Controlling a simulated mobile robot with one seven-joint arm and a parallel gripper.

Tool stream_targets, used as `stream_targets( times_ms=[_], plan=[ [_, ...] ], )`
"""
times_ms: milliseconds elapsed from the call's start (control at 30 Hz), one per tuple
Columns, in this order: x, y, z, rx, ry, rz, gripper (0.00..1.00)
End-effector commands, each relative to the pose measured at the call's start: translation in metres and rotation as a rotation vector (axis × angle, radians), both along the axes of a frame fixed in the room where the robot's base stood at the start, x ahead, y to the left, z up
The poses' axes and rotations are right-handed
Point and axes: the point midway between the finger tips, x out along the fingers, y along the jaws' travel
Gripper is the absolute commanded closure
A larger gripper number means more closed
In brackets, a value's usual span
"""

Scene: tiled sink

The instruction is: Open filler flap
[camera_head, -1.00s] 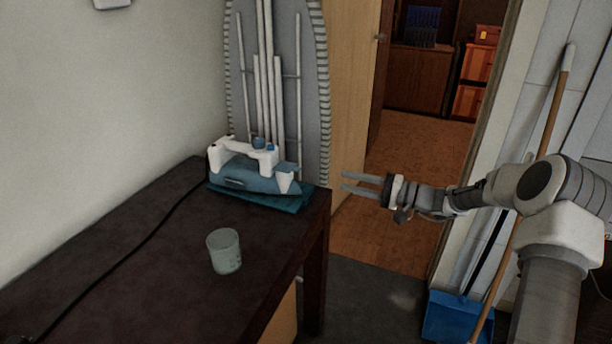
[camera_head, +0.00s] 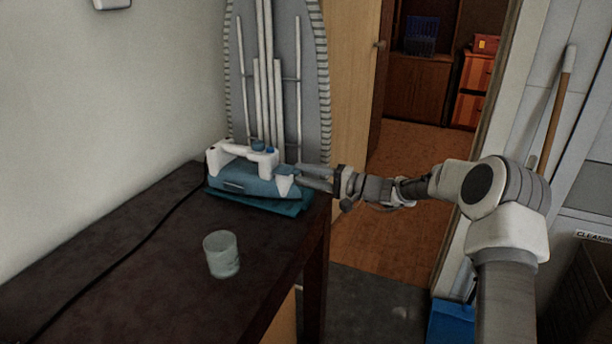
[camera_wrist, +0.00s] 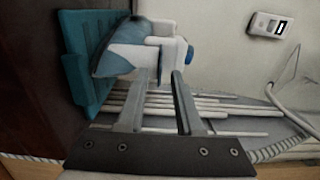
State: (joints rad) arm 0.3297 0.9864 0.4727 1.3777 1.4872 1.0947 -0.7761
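A blue and white iron (camera_head: 238,183) rests on a teal base (camera_head: 290,208) at the far end of the dark table. A white piece shows at its right end; I cannot make out which part is the filler flap or its state. My gripper (camera_head: 300,175) is open and empty at the iron's right end, very close to it; contact cannot be told. In the wrist view, the iron (camera_wrist: 125,58) is upper left, beyond the tips of my gripper (camera_wrist: 160,76). The two fingers are apart, and the white end lies just ahead of them.
A translucent cup (camera_head: 221,254) stands on the dark table (camera_head: 150,290), with a black cord to its left. An ironing board (camera_head: 310,90) leans upright behind the iron. A wooden door and open doorway are to the right.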

Motion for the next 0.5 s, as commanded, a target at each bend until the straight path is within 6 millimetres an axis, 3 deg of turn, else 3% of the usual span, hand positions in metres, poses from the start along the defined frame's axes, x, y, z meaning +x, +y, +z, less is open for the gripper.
stream_targets(
  times_ms=[33, 233, 500],
  plan=[
    [0.0000, -0.0001, -0.0001, 0.000, 0.000, 0.000, 0.67],
    [-0.0002, -0.0002, -0.0001, 0.000, 0.000, 0.000, 1.00],
    [-0.0003, -0.0004, -0.0002, 0.000, 0.000, 0.001, 1.00]
  ],
)
